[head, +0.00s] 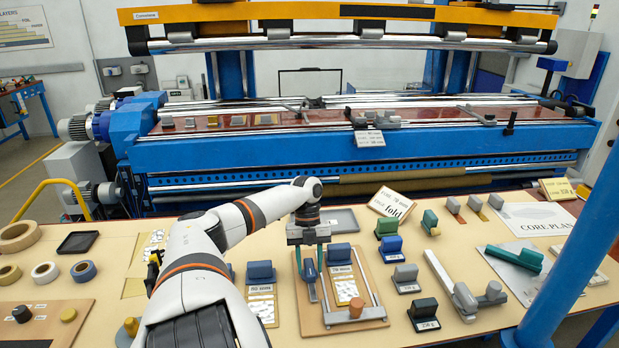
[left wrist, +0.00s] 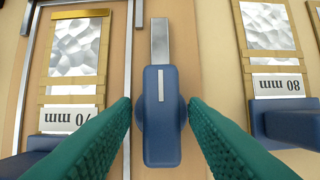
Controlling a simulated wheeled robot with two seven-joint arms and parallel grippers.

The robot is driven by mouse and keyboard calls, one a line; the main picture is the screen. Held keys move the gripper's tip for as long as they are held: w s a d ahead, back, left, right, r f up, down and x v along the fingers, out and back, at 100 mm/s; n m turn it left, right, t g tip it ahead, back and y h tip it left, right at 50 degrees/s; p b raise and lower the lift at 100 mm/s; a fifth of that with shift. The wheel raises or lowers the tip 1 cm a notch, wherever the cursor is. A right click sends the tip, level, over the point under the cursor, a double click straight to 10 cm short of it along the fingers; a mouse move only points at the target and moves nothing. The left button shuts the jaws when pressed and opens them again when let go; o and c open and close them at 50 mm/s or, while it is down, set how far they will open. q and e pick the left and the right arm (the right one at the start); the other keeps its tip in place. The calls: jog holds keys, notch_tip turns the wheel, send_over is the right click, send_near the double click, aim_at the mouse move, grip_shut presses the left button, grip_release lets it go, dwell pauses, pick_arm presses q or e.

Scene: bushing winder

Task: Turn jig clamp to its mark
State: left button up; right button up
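The jig clamp (head: 310,273) is a small blue handle at the left side of the wooden jig board (head: 371,314). In the left wrist view the blue clamp (left wrist: 162,140) has a pale line on top, a round base under it and a silver bar pointing straight up the picture. My left gripper (head: 309,260) is over the clamp, with its green fingers (left wrist: 160,112) open on either side of the handle and gaps showing between. I cannot make out a separate mark for the clamp. My right gripper is not in view.
A 70 mm piece (left wrist: 70,120) lies in the jig, with a blue block (head: 339,252) at its end. An 80 mm piece (left wrist: 278,84) with a blue block (head: 261,271) stands beside the jig.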

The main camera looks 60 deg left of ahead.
pick_arm(q)
jog(key=shift+o, duration=0.3)
jog(key=shift+a+r, duration=0.15)
jog(key=shift+r, duration=0.05)
jog(key=b+v, duration=0.3)
jog(key=v, duration=0.8)
jog(key=shift+r, duration=0.25)
jog(key=shift+w, duration=0.1)
